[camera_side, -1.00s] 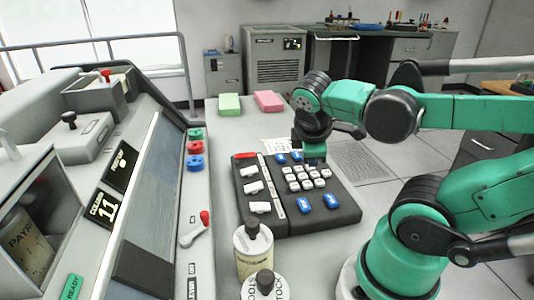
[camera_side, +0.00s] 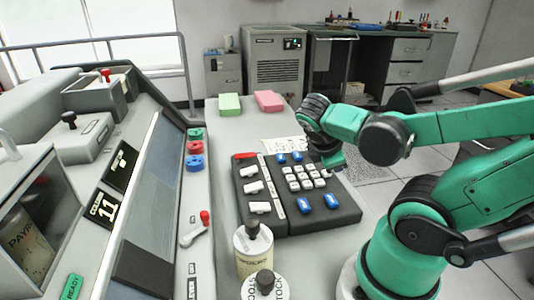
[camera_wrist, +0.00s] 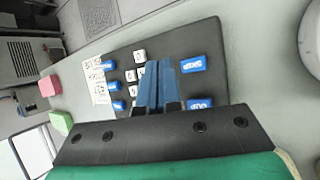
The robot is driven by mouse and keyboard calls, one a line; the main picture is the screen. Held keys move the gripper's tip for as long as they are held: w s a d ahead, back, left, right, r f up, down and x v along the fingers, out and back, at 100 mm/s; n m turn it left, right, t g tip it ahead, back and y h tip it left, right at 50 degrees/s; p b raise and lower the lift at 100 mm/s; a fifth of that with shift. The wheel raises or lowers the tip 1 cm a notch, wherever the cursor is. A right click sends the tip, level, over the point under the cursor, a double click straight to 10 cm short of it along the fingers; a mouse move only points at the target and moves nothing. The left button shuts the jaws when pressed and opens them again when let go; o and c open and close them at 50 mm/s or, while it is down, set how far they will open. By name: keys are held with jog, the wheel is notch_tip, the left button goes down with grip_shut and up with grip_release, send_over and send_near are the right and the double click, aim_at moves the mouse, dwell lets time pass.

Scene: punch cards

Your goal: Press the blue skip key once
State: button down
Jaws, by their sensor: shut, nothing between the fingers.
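The black keypad (camera_side: 270,222) lies on the desk, with white keys (camera_side: 306,178) in its middle and blue keys near its front and back. The right front blue key (camera_side: 331,201) seems to be the skip key; its label in the wrist view (camera_wrist: 193,64) looks like SKIP but is blurred. Another blue key (camera_side: 304,205) lies to its left. My gripper (camera_side: 333,163) is over the keypad's right part, behind the front blue keys. In the wrist view its blue fingers (camera_wrist: 158,66) are together and empty, pointing over the white keys beside the skip key.
White levers (camera_side: 254,187) line the keypad's left side. Pink (camera_side: 269,100) and green (camera_side: 230,103) blocks lie behind. A console (camera_side: 150,200) with a red-knobbed lever (camera_side: 196,230) stands to the left.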

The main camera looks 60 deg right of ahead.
aim_at(329, 199)
jog(key=shift+f, duration=2.7)
jog(key=shift+f, duration=0.1)
jog(key=shift+f, duration=0.35)
dwell(0.4)
jog(key=shift+r, duration=0.45)
jog(key=shift+r, duration=0.1)
jog(key=shift+r, duration=2.4)
